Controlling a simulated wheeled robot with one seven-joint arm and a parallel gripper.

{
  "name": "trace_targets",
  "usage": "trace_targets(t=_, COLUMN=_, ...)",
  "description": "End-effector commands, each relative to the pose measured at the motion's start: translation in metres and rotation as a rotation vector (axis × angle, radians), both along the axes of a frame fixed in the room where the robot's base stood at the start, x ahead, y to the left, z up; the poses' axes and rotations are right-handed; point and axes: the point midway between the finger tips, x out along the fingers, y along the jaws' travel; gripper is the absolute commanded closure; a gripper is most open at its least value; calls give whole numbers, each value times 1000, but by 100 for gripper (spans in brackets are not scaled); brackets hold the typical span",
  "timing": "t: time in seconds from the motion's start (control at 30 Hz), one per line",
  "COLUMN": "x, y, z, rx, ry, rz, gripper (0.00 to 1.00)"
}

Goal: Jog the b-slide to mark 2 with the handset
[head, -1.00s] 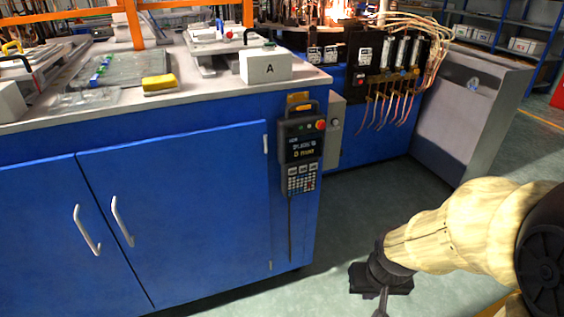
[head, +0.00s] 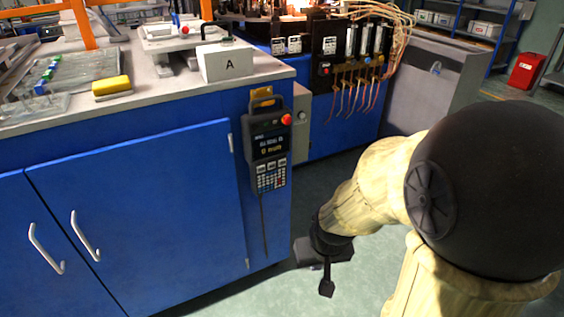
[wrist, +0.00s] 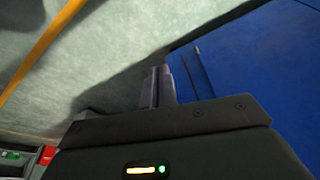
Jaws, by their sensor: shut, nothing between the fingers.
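The handset (head: 265,145) is a grey pendant with a screen, a keypad and a red button. It hangs upright on the right end of the blue cabinet's front. My gripper (head: 327,282) is low over the floor, below and to the right of the handset and apart from it. In the wrist view its fingers (wrist: 161,72) are together with nothing between them. A white fixture (head: 182,42) with a red knob stands on the bench; I cannot tell whether it belongs to the b-slide. No mark 2 is readable.
The blue cabinet (head: 140,200) has white door handles. On its top are a block marked A (head: 228,64) and a yellow block (head: 111,87). A grey box (head: 301,120) is just right of the handset. Open green floor (head: 230,303) lies in front. A red bin (head: 525,70) is far right.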

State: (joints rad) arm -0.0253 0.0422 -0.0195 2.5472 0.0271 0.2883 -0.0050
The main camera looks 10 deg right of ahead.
Motion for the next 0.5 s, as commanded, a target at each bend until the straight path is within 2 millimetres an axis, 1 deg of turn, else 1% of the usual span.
trace_targets(t=0.07, x=18, y=4, z=4, rx=8, ry=-29, rz=-12, gripper=100)
trace_targets(t=0.23, x=71, y=10, z=2, rx=1, ry=-144, rz=-65, gripper=100)
trace_targets(t=0.4, x=121, y=7, z=-4, rx=-69, ry=-285, rz=-117, gripper=100)
trace_targets(t=0.5, x=146, y=2, z=-5, rx=-135, ry=-376, rz=-135, gripper=100)
